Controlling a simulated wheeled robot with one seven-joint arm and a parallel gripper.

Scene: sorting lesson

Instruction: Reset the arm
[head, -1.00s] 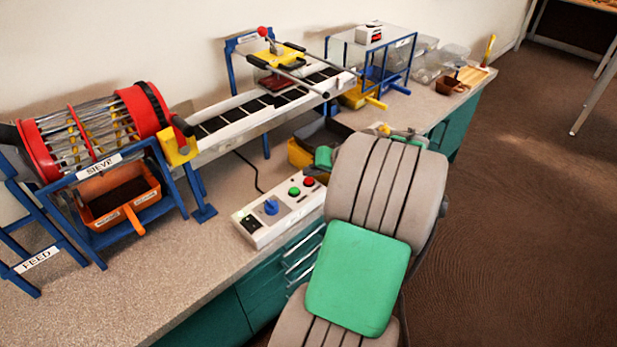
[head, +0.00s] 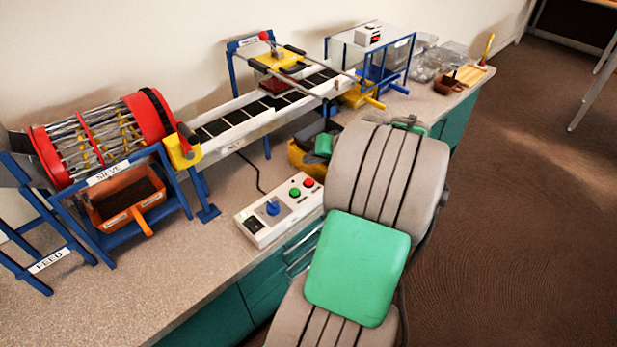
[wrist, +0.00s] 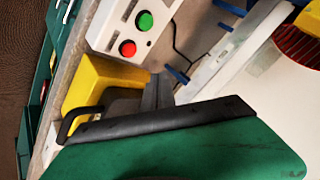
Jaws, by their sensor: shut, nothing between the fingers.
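My arm's grey and green links fill the lower middle of the head view and hide most of my gripper. A small green part of it shows past the upper link, over the yellow bin (head: 305,160). In the wrist view, the green hand with a black edge fills the bottom. Two dark grey fingers of my gripper (wrist: 158,88) show beyond that edge, close together and empty. The yellow bin (wrist: 98,80) appears left of them, with a black handle-like loop nearby. Whether the fingers touch anything cannot be told.
A control box (head: 280,208) with red and green buttons stands on the bench's front edge; it shows above the fingers in the wrist view (wrist: 135,28). The red sieve drum (head: 105,138), orange drawer (head: 128,200) and conveyor (head: 245,122) stand behind. Open floor lies right.

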